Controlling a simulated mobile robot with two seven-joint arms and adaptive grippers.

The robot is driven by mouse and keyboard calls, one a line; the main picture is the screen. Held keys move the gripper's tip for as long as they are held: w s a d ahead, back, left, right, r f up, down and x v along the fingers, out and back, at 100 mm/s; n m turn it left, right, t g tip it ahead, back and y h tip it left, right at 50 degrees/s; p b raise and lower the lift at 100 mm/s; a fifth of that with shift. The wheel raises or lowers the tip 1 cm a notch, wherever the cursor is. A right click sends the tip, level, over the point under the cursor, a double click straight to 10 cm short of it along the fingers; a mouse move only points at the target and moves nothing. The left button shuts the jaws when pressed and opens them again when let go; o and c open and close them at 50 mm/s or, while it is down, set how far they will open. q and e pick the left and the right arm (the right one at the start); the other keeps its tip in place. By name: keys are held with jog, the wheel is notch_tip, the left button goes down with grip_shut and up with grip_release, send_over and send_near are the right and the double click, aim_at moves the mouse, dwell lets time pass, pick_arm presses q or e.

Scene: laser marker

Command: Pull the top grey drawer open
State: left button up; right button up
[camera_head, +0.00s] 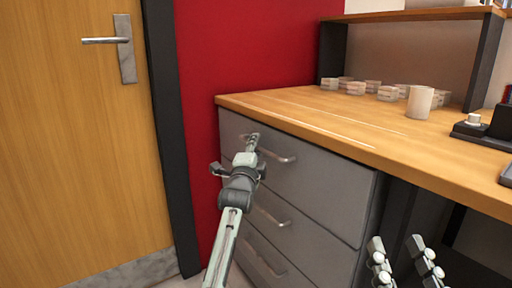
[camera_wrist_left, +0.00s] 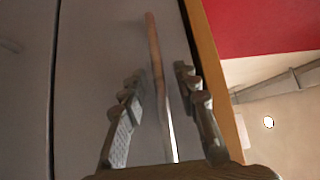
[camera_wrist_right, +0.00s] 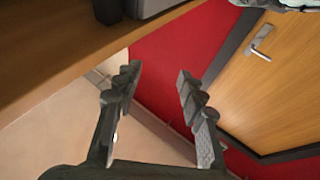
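The top grey drawer (camera_head: 325,180) sits shut under the wooden desktop, with a curved metal bar handle (camera_head: 284,158) on its front. My left gripper (camera_head: 251,143) is in front of the drawer at the handle's left part and hides some of it. In the left wrist view, my left gripper (camera_wrist_left: 162,88) is open, and the handle (camera_wrist_left: 156,62) runs between its spread fingers. I cannot tell whether either finger touches it. My right gripper (camera_head: 402,250) is low at the right, in front of the desk's open space. Its fingers are apart and empty in the right wrist view (camera_wrist_right: 158,85).
Lower grey drawers (camera_head: 285,225) with similar handles lie below. The desktop (camera_head: 300,108) carries several small blocks (camera_head: 356,88), a white cup (camera_head: 420,102) and a dark device (camera_head: 490,130). A wooden door (camera_head: 75,160) and red wall (camera_head: 250,50) are at the left.

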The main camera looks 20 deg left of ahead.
pick_arm(q)
grip_shut()
jog(key=shift+s+a, duration=0.1)
pick_arm(e)
jog(key=shift+w, duration=0.1)
